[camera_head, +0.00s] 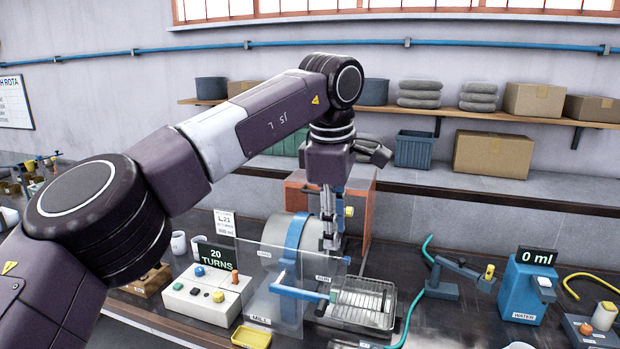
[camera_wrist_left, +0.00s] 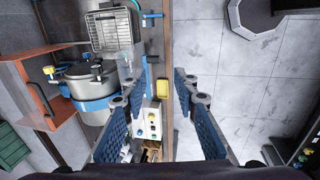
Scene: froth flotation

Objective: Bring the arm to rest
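My left arm (camera_head: 255,125) comes in from the left, arches over the bench and bends down at its far end. My left gripper (camera_head: 332,225) points down above the bench, in front of the grey mill drum (camera_head: 285,235) or beside it; I cannot tell the exact gap. In the left wrist view the two blue-padded fingers of the gripper (camera_wrist_left: 158,90) stand apart with nothing held between them. The drum also shows there (camera_wrist_left: 85,80), left of the fingers. My right gripper is in neither view.
A clear guard panel (camera_head: 265,285), a wire-rack tray (camera_head: 362,302), a control box (camera_head: 205,295) and a yellow dish (camera_head: 250,337) are near the mill. A blue water dispenser (camera_head: 527,285) stands at right. Boxes and towels fill the wall shelf (camera_head: 450,113). Floor (camera_wrist_left: 235,90) shows beside the bench.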

